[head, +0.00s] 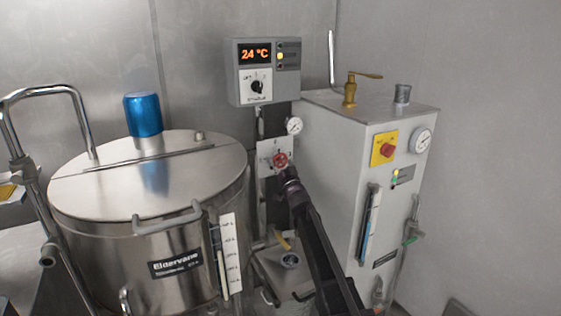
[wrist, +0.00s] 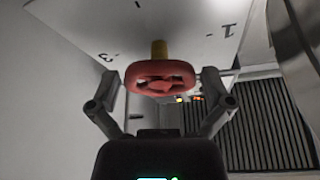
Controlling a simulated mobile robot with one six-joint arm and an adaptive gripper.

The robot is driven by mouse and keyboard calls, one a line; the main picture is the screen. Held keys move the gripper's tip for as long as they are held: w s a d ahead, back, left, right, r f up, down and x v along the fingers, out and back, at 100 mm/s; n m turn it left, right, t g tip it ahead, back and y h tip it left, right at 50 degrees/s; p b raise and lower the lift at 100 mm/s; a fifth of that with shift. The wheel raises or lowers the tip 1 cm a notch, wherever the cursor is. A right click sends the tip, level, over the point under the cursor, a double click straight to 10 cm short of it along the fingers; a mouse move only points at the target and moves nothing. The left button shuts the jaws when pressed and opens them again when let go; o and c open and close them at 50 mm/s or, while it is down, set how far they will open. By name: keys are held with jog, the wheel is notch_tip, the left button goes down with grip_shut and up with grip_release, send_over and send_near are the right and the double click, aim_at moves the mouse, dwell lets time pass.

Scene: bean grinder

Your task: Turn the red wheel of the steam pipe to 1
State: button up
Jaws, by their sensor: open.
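The red wheel (head: 280,160) sits on a pale plate (head: 265,156) with dial marks, below the temperature box in the head view. In the wrist view the red wheel (wrist: 160,70) is in the middle, with a yellow piece (wrist: 159,48) behind it. A numeral 1 (wrist: 229,31) is printed on the plate to its right and a 3 (wrist: 107,57) to its left. My gripper (wrist: 160,88) is open, with one finger on each side of the wheel. I cannot tell whether the fingers touch the rim. In the head view my gripper (head: 287,174) reaches the wheel from below.
A large steel kettle (head: 150,235) with a blue motor cap stands left of the wheel. A white boiler cabinet (head: 385,190) with gauge and red knob stands close on the right. The control box (head: 263,72) above reads 24 °C. A small gauge (head: 294,125) sits just above the wheel.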

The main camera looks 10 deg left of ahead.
jog(key=c, duration=0.9)
jog(key=shift+o, duration=0.2)
jog(key=shift+w+d+n, duration=0.1)
jog(key=shift+n, duration=0.3)
jog(key=n+g+y, duration=0.1)
jog(key=n, duration=0.2)
jog(key=n+g+y, duration=0.1)
jog(key=n, duration=0.2)
jog(key=shift+w+r+y, duration=0.1)
jog(key=shift+y, duration=0.3)
jog(key=n+g+y, duration=0.1)
jog(key=n, duration=0.2)
jog(key=n+g+y+p, duration=0.1)
jog(key=n, duration=0.2)
jog(key=shift+d+r+n+g, duration=0.1)
jog(key=shift+n+g, duration=0.2)
jog(key=n+g+p, duration=0.1)
jog(key=n, duration=0.2)
jog(key=n+g+p, duration=0.1)
jog(key=n+g, duration=0.1)
jog(key=n, duration=0.1)
jog(key=shift+r+n+y+p, duration=0.1)
jog(key=shift+n+y+p, duration=0.2)
jog(key=shift+n+y, duration=0.1)
jog(key=shift+n+g+p, duration=0.7)
jog(key=shift+n+p, duration=0.1)
jog(key=shift+n, duration=1)
